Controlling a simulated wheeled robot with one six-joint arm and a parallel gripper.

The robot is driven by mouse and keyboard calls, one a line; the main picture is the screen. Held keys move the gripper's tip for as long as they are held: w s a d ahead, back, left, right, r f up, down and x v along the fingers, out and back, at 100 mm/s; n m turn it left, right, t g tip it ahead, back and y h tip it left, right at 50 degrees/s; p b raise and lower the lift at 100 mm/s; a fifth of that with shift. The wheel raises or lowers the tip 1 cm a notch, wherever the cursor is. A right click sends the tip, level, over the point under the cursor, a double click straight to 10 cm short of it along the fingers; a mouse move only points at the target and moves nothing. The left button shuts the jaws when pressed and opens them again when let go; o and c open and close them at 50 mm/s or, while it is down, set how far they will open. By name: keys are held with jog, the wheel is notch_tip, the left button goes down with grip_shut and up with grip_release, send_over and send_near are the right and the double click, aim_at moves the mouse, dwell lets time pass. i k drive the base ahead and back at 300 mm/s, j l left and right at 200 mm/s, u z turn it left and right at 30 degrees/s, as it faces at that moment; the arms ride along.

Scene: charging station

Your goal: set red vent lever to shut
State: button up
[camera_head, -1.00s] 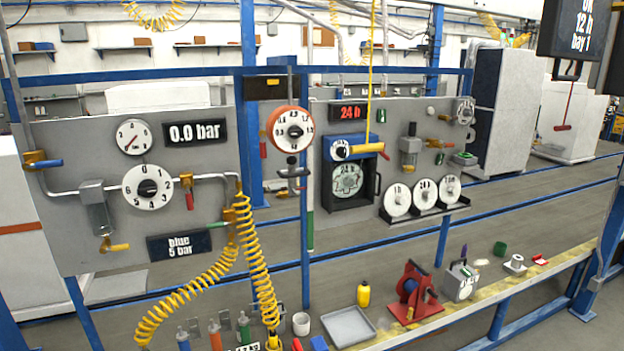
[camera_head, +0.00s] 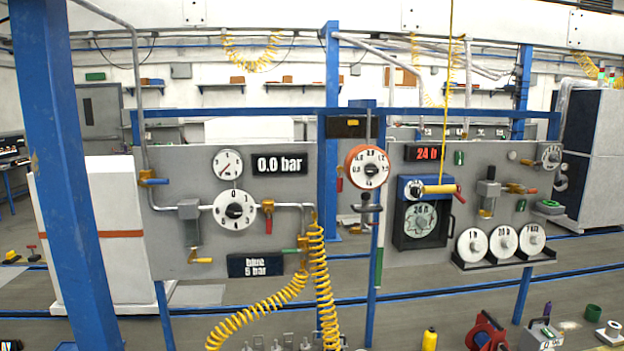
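A red lever (camera_head: 268,226) hangs straight down from a brass valve (camera_head: 267,206) on the pipe of the left grey panel, just right of a white round dial (camera_head: 234,210). Another small red handle (camera_head: 339,184) hangs left of the orange-rimmed gauge (camera_head: 367,167). I cannot tell from a label which one is the vent lever. A readout (camera_head: 279,163) above shows 0.0 bar. A second plate (camera_head: 255,265) reads blue 5 bar. My gripper is not in view.
A yellow coiled hose (camera_head: 320,275) hangs from the panel's right end. A blue post (camera_head: 62,170) stands close on the left. A blue-handled valve (camera_head: 154,181) and a yellow-handled one (camera_head: 201,260) sit on the same panel. A red reel (camera_head: 487,333) stands at the lower right.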

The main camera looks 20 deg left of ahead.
aim_at(269, 226)
jog(key=u, duration=1.25)
